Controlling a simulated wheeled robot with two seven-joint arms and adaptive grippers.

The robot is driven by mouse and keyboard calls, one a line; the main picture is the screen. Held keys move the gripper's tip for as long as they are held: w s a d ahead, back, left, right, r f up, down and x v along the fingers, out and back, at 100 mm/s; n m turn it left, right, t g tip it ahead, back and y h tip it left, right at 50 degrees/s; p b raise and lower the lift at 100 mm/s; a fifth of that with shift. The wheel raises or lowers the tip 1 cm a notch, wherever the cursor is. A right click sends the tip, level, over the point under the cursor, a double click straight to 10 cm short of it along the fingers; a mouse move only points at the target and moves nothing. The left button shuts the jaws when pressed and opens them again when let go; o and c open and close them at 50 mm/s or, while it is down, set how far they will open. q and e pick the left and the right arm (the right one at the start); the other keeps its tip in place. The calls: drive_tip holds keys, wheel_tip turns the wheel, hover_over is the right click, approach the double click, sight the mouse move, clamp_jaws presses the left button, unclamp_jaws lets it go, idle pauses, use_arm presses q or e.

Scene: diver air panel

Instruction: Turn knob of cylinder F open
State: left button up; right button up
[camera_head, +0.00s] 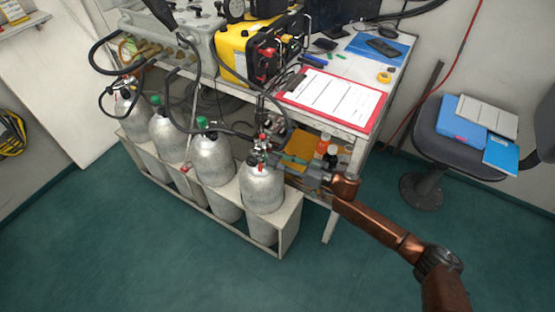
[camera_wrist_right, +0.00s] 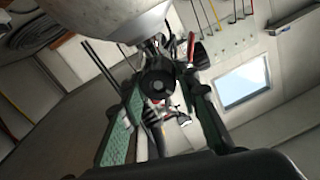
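Several silver cylinders stand in a row in a low rack. No letter marking cylinder F is readable. The rightmost cylinder (camera_head: 262,190) has a valve with red parts (camera_head: 259,158) on top. My right gripper (camera_head: 287,165) is at this valve, reaching in from the right. In the right wrist view, a cylinder (camera_wrist_right: 95,15) shows at the top with its valve below it. A round black knob (camera_wrist_right: 158,82) lies between the tips of my open right gripper (camera_wrist_right: 168,92); contact cannot be told. My left gripper is not in view.
The rack (camera_head: 290,225) encloses the cylinders' lower parts. A table with a red clipboard (camera_head: 333,97) stands just behind my right gripper, with small bottles (camera_head: 323,146) on the shelf below. Black hoses (camera_head: 197,85) hang over the cylinders. A chair (camera_head: 440,125) is at the right.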

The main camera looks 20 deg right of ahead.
drive_tip(key=c, duration=0.6)
